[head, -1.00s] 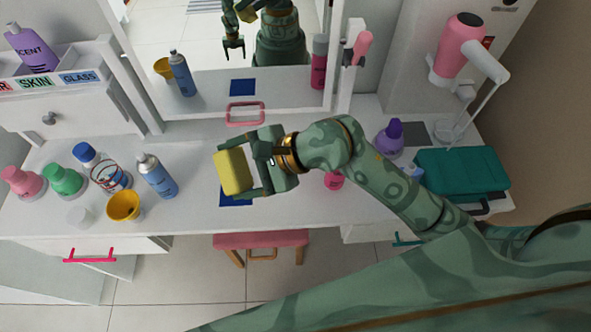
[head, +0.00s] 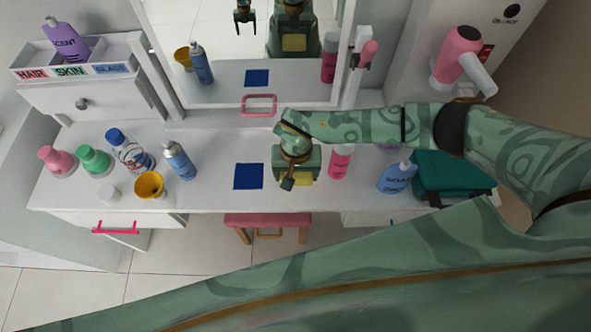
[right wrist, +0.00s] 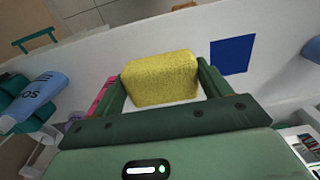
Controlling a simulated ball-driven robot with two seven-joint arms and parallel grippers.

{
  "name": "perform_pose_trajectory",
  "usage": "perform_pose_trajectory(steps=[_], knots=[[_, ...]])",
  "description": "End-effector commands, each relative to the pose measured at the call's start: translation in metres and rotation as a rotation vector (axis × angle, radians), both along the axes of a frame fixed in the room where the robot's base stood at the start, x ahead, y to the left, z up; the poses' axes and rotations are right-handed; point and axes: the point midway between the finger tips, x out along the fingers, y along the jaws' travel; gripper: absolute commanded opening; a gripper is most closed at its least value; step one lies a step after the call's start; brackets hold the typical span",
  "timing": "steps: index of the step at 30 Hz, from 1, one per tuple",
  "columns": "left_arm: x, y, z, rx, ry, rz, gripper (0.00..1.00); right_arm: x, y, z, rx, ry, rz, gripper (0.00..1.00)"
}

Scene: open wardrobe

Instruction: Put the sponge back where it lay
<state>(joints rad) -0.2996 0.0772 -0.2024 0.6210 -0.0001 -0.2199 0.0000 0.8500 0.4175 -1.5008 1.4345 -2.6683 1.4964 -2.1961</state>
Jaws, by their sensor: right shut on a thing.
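The yellow sponge (right wrist: 160,78) is between the fingers of my right gripper (right wrist: 163,92) in the right wrist view. In the head view my right gripper (head: 297,181) points down over the front of the white dressing table, and only part of the sponge (head: 303,178) shows past it. A flat dark blue square (head: 248,176) lies bare on the table, left of the right gripper. It also shows right of the sponge in the right wrist view (right wrist: 231,54). My left gripper is not directly in view.
A pink bottle (head: 340,162) stands close right of the right gripper, with a blue bottle (head: 396,178) and a teal case (head: 450,172) further right. Left of the blue square are a spray can (head: 179,160) and a yellow cup (head: 149,185). A mirror (head: 215,88) stands behind.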

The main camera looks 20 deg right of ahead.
Motion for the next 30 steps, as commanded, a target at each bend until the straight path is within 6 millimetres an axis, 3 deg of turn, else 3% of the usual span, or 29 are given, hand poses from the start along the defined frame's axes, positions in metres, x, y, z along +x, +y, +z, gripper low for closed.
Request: perform_pose_trajectory(steps=[18,30], knots=[[-0.012,0.002,-0.069,0.002,0.029,0.002,0.71,-0.001,0.000,-0.082,0.002,0.005,-0.002,0.58],[-0.015,0.003,-0.080,0.005,0.034,0.002,0.71,0.000,0.000,-0.095,0.002,0.001,-0.001,0.58]])
